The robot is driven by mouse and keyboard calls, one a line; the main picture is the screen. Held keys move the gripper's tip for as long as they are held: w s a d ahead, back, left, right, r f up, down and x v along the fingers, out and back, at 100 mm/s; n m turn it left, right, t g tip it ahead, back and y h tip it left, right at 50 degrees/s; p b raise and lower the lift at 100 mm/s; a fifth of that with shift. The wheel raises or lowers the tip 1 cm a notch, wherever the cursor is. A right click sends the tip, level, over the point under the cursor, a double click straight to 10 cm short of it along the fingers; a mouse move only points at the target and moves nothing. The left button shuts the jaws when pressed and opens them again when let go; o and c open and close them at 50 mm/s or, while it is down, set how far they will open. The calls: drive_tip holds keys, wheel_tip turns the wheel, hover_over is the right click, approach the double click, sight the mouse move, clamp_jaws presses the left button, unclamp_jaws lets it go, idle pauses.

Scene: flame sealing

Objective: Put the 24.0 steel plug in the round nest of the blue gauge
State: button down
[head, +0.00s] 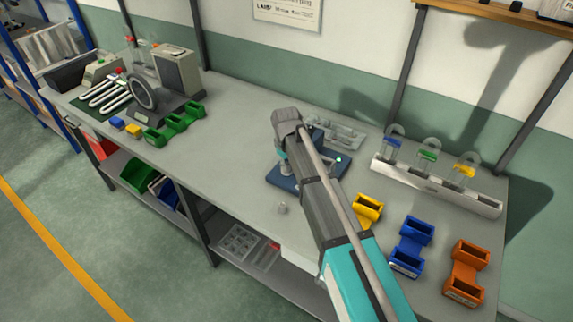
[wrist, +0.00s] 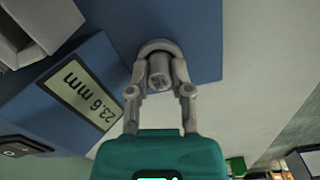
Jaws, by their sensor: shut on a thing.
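My gripper (wrist: 159,84) is shut on a small grey steel plug (wrist: 160,70), one finger on each side. The plug is at the pale round nest (wrist: 157,45) of the blue gauge (wrist: 205,25). I cannot tell whether it is seated in the nest or just over it. The gauge display (wrist: 80,95) reads 23.6 mm. In the head view the blue gauge (head: 285,182) stands on the bench, partly hidden by my arm, which also hides the plug.
Yellow (head: 367,210), blue (head: 411,245) and orange (head: 467,272) bins stand to the right. A white rack (head: 437,188) with blue, green and yellow tagged pieces is behind them. Green bins (head: 175,122) and a machine are at left. The bench between is clear.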

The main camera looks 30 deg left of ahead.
idle(0.4)
drive_tip(key=shift+c, duration=2.2)
unclamp_jaws()
drive_tip(key=shift+r, duration=0.1)
